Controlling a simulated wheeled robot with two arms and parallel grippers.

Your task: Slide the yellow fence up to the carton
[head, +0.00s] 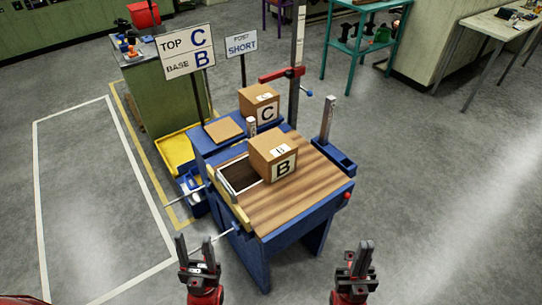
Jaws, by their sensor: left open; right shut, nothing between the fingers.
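The carton marked B (283,168) stands upright on the wooden top of the blue bench (297,207), partly over a white-outlined dark rectangle (240,177). The yellow fence (241,212) is a pale yellow bar along the bench's left edge. A gap of dark surface lies between the fence and carton B. My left gripper (195,240) is open and empty, in front of the bench's left side and apart from the fence. My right gripper (358,247) is shut and empty, in front of the bench's right side. Neither gripper touches a carton.
A second carton, marked C (267,113), stands on the blue shelf behind, near a flat tan piece (224,130). Signs (187,53) read TOP C, BASE B and POST SHORT. Upright posts (328,118) stand behind and right. Thin rods (212,235) stick out left. Floor in front is clear.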

